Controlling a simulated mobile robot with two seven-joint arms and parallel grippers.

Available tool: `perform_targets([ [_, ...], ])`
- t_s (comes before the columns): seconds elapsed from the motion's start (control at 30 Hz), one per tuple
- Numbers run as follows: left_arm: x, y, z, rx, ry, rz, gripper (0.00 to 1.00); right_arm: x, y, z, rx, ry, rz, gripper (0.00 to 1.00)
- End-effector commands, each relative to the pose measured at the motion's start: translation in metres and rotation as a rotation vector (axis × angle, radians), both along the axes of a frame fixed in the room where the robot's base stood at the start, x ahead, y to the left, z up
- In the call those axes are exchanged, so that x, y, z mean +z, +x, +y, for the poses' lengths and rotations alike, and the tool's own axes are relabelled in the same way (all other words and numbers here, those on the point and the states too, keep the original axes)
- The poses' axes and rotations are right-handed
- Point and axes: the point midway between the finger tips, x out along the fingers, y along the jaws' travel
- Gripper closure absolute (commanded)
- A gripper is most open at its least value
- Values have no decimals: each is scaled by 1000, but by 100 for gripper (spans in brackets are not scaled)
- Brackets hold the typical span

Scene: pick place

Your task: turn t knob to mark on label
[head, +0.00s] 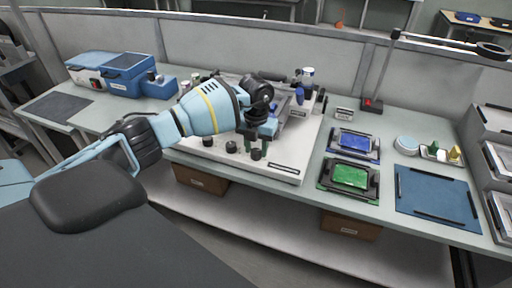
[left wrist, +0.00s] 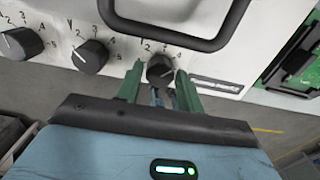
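A white device (head: 190,155) on the bench has three black knobs along its front: a left knob (left wrist: 22,42), a middle knob (left wrist: 90,56) and a right knob (left wrist: 160,68). In the head view the left gripper (head: 256,142) is over the device's front right. A label strip (left wrist: 215,84) right of the knob is too small to read. My right gripper is not in view.
A black handle bar (left wrist: 180,40) stands on the device just beyond the knobs. A green tray piece (head: 350,176) and a blue one (head: 355,142) lie to the right, with a blue mat (head: 437,195) farther right. A blue toolbox (head: 125,70) stands at the left.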

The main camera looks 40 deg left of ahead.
Motion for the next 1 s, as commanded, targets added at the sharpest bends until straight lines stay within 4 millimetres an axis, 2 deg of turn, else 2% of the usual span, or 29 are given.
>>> perform_targets([
  [0.03, 0, 0, 0, 0, 0, 0, 56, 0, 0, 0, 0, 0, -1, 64],
  [0.1, 0, 0, 0, -1, 0, 1, 48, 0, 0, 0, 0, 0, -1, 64],
  [0.47, 5, 0, 0, -2, 0, 1, 48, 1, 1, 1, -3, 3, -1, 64],
  [0.8, 56, 0, 0, -2, 0, -1, 48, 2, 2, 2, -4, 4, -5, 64],
  [1.0, 74, 0, 0, -1, 0, 1, 48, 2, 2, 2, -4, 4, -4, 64],
])
